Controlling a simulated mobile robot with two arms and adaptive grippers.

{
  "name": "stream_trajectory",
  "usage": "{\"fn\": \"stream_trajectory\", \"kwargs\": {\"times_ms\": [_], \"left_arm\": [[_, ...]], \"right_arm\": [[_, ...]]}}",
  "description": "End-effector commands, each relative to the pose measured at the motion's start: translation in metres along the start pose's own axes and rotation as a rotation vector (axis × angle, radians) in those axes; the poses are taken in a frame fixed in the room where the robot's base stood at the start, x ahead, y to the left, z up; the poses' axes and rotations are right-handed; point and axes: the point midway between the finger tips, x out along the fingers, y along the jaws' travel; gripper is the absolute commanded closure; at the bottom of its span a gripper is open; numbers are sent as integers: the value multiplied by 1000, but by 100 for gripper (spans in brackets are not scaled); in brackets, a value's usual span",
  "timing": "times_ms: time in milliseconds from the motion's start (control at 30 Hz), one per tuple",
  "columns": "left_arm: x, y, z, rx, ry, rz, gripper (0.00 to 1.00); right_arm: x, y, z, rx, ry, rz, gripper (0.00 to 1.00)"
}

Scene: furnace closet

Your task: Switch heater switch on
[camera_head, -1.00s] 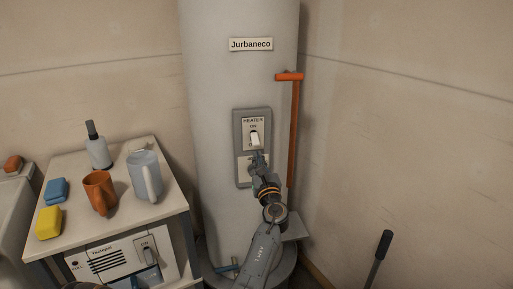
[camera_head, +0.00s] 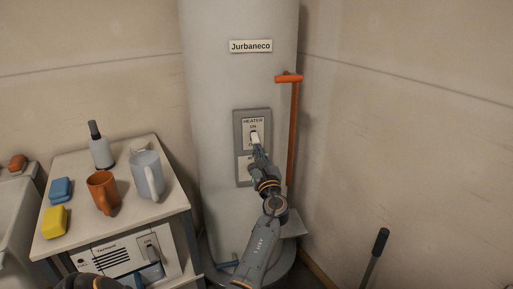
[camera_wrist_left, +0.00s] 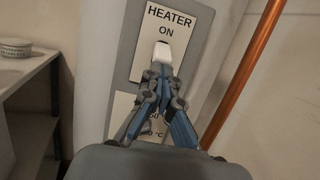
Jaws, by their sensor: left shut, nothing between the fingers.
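The heater switch (camera_head: 254,137) is a white lever on the grey panel (camera_head: 238,147) of the tall grey tank, on a plate reading HEATER, ON. In the left wrist view the white lever (camera_wrist_left: 162,53) sits just below the word ON and appears tilted up. My left gripper (camera_head: 257,150) is shut and empty. Its tips (camera_wrist_left: 160,72) are at the lower end of the lever and look to be touching it from below. The gripper hides the lower part of the plate, including the lower label. My right gripper cannot be made out.
An orange pipe (camera_head: 294,130) runs upright beside the tank on the right. A table (camera_head: 120,220) at left holds an orange mug (camera_head: 102,192), a grey-blue mug (camera_head: 149,177), a bottle (camera_head: 101,149) and sponges. A black-handled lever (camera_head: 380,243) stands at lower right.

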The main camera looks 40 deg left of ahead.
Motion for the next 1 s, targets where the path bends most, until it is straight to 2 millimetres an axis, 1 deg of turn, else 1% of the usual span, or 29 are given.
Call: {"fn": "stream_trajectory", "kwargs": {"times_ms": [167, 333, 800, 1000], "left_arm": [[0, 2, -6, -1, -5, 2, 100], [-5, 1, -5, 0, -3, 1, 100], [-52, 0, 6, 0, 0, 0, 100], [-67, 0, 9, 0, 0, 0, 100]], "right_arm": [[7, 1, 1, 0, -1, 1, 56], [3, 1, 1, 0, -1, 1, 56], [-17, 1, -1, -1, -1, 1, 56], [-21, 1, -2, -1, -1, 1, 56]]}}
